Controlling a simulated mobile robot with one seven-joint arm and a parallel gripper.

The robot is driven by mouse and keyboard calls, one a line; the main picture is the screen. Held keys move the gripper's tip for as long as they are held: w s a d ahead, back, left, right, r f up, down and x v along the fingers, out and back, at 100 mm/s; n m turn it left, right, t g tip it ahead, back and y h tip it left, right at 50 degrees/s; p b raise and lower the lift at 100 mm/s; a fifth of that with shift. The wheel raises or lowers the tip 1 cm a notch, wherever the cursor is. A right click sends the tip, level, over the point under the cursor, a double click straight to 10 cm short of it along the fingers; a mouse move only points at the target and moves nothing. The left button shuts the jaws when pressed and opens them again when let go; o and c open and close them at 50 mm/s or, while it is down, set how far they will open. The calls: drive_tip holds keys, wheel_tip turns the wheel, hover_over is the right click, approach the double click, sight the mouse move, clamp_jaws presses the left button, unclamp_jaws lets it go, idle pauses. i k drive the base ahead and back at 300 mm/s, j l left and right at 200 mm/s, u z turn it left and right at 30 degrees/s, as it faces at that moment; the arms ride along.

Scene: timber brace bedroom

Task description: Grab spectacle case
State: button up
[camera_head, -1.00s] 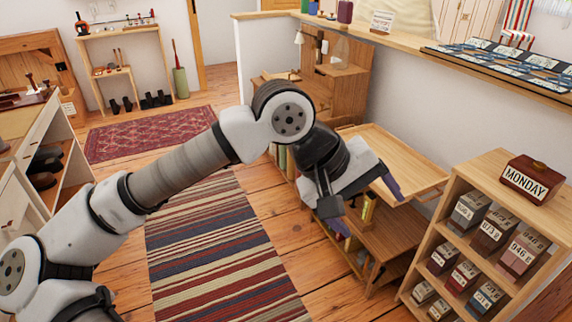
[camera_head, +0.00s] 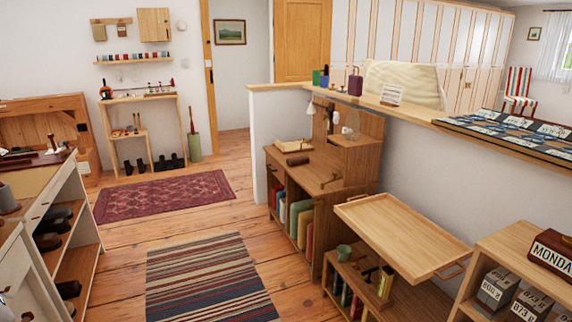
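A small dark brown, rounded, elongated object (camera_head: 297,160) lies on the top of the wooden desk (camera_head: 330,188) against the half-height wall. It could be the spectacle case, but it is too small to be sure. A light flat item (camera_head: 292,146) lies just behind it. My gripper is not in view, so its state is hidden.
A wooden tray (camera_head: 395,228) sits beside the desk above a low shelf unit with a green mug (camera_head: 343,252). A box rack (camera_head: 520,245) stands at the right. A shoe bench (camera_head: 85,262) stands at the left. A striped rug (camera_head: 208,280) lies on open floor between.

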sight(304, 159)
drive_tip(key=i+j+u, duration=0.25)
drive_tip(key=i, duration=0.25)
drive_tip(key=i+u, duration=0.3)
drive_tip(key=i, duration=1.4)
drive_tip(key=i+j+z, duration=0.15)
drive_tip(key=i, duration=0.45)
drive_tip(key=i+j+z, duration=0.15)
drive_tip(key=i, duration=0.45)
drive_tip(key=i+j+z, duration=0.15)
drive_tip(key=i+z, duration=0.3)
drive_tip(key=i+j+z, duration=0.2)
drive_tip(key=z, duration=0.2)
drive_tip(key=i+j+z, duration=0.3)
drive_tip(key=z, duration=0.15)
drive_tip(key=i+j+z, duration=0.15)
drive_tip(key=j+z, duration=0.25)
drive_tip(key=i+j+z, duration=0.25)
drive_tip(key=j, duration=0.2)
drive_tip(key=j+z, duration=0.25)
drive_tip(key=j, duration=0.25)
drive_tip(key=j+z, duration=0.3)
drive_tip(key=j, duration=0.2)
